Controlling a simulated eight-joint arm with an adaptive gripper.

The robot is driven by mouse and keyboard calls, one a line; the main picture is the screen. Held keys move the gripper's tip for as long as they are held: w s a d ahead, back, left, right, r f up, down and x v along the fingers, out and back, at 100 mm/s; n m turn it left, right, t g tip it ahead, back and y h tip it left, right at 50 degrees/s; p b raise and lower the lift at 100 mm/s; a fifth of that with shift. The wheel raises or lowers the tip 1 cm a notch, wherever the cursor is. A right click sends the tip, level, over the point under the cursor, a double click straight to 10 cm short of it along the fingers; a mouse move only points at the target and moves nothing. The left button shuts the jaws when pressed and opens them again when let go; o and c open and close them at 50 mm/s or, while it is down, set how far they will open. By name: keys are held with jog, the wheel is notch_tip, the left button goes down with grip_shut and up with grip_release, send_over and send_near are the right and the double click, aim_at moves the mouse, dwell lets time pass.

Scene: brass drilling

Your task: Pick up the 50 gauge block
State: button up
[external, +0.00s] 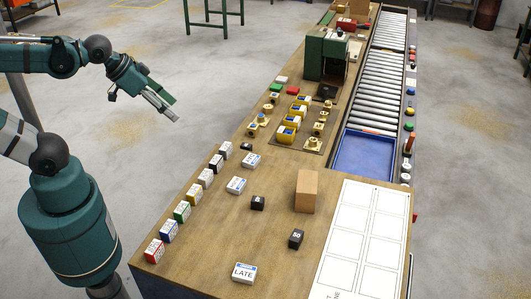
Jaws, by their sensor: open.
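The 50 gauge block (296,239) is a small dark cube with a white "50" on its face. It sits upright on the wooden bench top, left of the white sheet. My gripper (167,108) is open and empty, high at the upper left, out beyond the bench's left edge and far from the block. Another small dark block (258,203) stands left of and behind it; its marking is too small to read.
A tan block (307,191) stands behind the 50 block. A white LATE card box (243,272) lies in front. Several coloured boxes (182,212) line the left edge. A blue tray (363,163) sits on the roller conveyor. The bench around the 50 block is clear.

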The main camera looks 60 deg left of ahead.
jog(key=w+d+r+m+g+h+p, duration=0.1)
jog(key=w+d+r+m+g+p, duration=0.15)
jog(key=w+d, duration=0.7)
jog(key=m+g+y+p, duration=0.1)
jog(key=m+g+p, duration=0.35)
jog(key=m, duration=0.25)
send_over(297, 235)
jog(key=f, duration=1.8)
jog(key=shift+a+f, duration=0.35)
jog(key=shift+d+f+m, duration=0.25)
jog(key=shift+d+f, duration=0.05)
jog(key=shift+f, duration=0.1)
jog(key=shift+f, duration=1.2)
